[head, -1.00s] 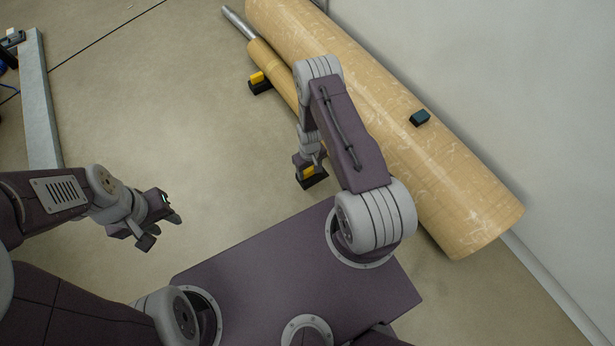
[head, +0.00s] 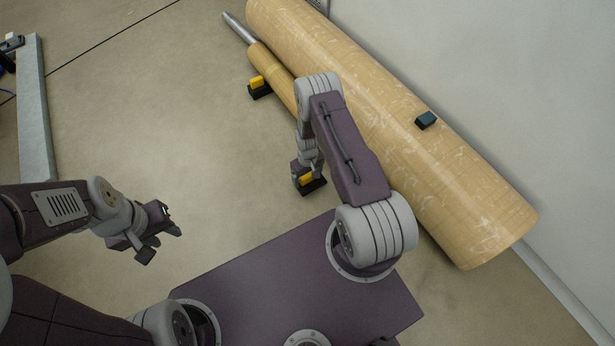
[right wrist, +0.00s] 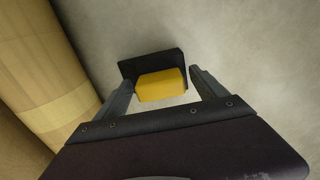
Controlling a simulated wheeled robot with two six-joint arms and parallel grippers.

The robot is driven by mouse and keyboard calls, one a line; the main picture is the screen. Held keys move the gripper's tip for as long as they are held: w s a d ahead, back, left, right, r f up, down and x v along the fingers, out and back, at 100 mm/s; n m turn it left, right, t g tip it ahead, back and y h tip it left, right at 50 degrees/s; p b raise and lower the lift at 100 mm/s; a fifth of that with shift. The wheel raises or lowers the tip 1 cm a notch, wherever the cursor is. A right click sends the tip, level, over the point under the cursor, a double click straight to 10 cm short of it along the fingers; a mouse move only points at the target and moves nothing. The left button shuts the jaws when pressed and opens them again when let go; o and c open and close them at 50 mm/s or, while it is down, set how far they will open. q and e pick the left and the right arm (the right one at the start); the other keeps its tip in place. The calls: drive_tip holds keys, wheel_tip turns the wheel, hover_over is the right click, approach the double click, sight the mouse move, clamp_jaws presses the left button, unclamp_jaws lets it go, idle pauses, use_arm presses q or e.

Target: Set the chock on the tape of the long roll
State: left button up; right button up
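A chock with a black base and a yellow block (head: 307,179) stands on the floor at my right gripper (head: 309,176). In the right wrist view the chock's yellow block (right wrist: 162,86) lies between the two fingertips of my right gripper (right wrist: 158,78), which are apart with a narrow gap on each side. A narrow tan roll (head: 274,71) with a metal core end lies along a thick tan roll (head: 400,140). In the right wrist view a paler band, perhaps tape, crosses a roll (right wrist: 62,112) on the left. My left gripper (head: 163,238) is open and empty above the floor.
A second yellow and black chock (head: 259,87) stands beside the narrow roll. A small dark teal box (head: 426,120) sits on the thick roll. A white wall (head: 500,90) rises behind the rolls. A grey beam (head: 36,110) lies at left. Open floor stretches between.

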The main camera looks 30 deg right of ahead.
drive_tip(key=s+a+r+p, duration=0.15)
drive_tip(key=r+p, duration=0.25)
drive_tip(key=r, duration=1.1)
drive_tip(key=s+a+r+p, duration=0.1)
drive_tip(key=a+r+p, duration=0.25)
drive_tip(key=r, duration=1.15)
drive_tip(key=s+a+r+m+t, duration=0.1)
drive_tip(key=s+a+r, duration=0.1)
drive_tip(key=s+r, duration=0.7)
drive_tip(key=shift+s+a+r, duration=0.3)
drive_tip(key=shift+s, duration=0.4)
drive_tip(key=shift+r, duration=0.1)
